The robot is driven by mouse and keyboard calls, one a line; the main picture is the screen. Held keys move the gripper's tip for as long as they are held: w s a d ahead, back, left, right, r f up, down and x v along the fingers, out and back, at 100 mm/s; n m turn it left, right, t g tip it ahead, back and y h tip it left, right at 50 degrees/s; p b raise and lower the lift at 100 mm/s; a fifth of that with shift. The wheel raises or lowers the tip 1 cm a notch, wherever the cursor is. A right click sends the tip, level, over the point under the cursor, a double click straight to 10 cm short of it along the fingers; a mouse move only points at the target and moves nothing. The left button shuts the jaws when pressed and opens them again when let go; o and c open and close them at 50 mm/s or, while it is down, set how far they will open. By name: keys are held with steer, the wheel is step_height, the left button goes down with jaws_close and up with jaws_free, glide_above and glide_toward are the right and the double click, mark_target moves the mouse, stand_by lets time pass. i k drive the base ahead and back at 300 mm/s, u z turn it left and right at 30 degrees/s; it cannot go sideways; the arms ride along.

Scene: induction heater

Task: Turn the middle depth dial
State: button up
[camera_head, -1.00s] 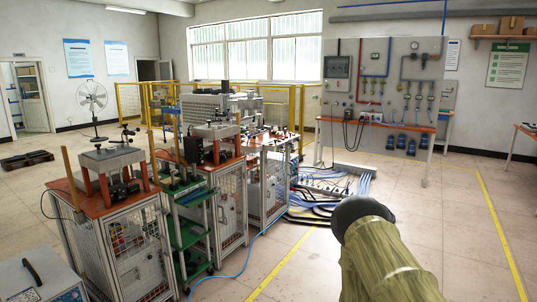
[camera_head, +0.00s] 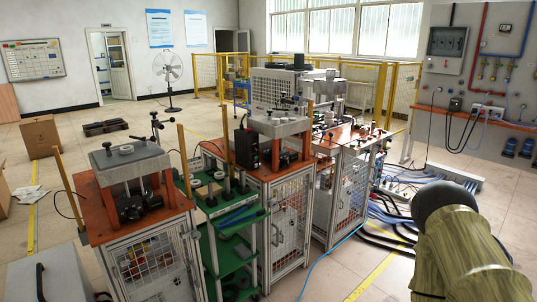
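I cannot make out a middle depth dial for certain at this size. Three workstations stand in a row: a near one (camera_head: 140,245), a middle one (camera_head: 283,225) and a far one (camera_head: 340,200). Each has an orange top and a mesh-fronted frame. The near one carries a grey raised plate (camera_head: 128,160) with small round fittings. The middle one carries a black box (camera_head: 246,148) with small marks on its face and a raised grey block (camera_head: 280,122). My arm link, khaki with a dark rounded end, shows at the lower right. My gripper is not in view.
A green shelf cart (camera_head: 235,240) stands between the near and middle workstations. Cables (camera_head: 400,215) lie on the floor at right, below a wall panel (camera_head: 480,60). A grey box (camera_head: 50,282) is at lower left.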

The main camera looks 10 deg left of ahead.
mark_target(285, 162)
steer(key=u, duration=0.1)
steer(key=i, duration=0.45)
steer(key=u, duration=0.1)
steer(key=k, duration=0.6)
steer(key=u, duration=0.55)
steer(key=i, duration=1.8)
steer(key=z, duration=0.35)
